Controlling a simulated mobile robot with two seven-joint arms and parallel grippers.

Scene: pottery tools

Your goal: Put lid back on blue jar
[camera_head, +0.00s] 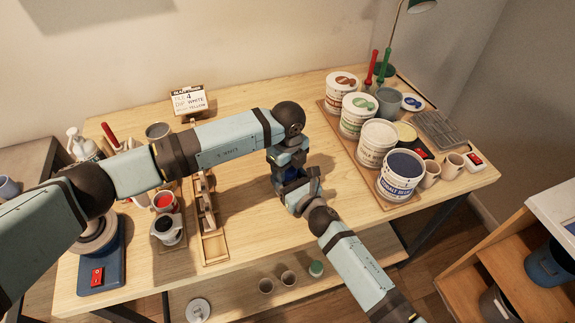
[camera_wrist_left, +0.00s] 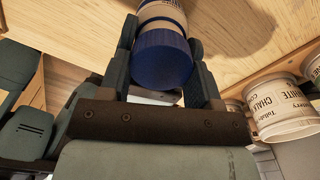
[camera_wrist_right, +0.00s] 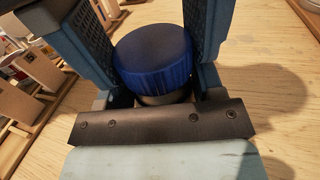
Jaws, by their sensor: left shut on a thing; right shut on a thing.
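The blue jar (camera_head: 279,187) stands near the middle of the table, mostly hidden by both grippers in the head view. In the left wrist view its beige-labelled body (camera_wrist_left: 160,13) lies beyond the ribbed blue lid (camera_wrist_left: 165,55). The lid also shows in the right wrist view (camera_wrist_right: 153,58), flat side up, over a pale strip of jar. My left gripper (camera_head: 287,174) reaches down from above, its fingers on both sides of the lid. My right gripper (camera_head: 298,196) comes from the front, its fingers around the jar and close to the lid. Whether the lid is fully seated is unclear.
Several labelled tubs, including a cobalt blue one (camera_head: 401,176), stand on a wooden board to the right. A wooden rack (camera_head: 215,246) and cups lie left. A sign (camera_head: 189,100) stands at the back. Bare table surrounds the jar.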

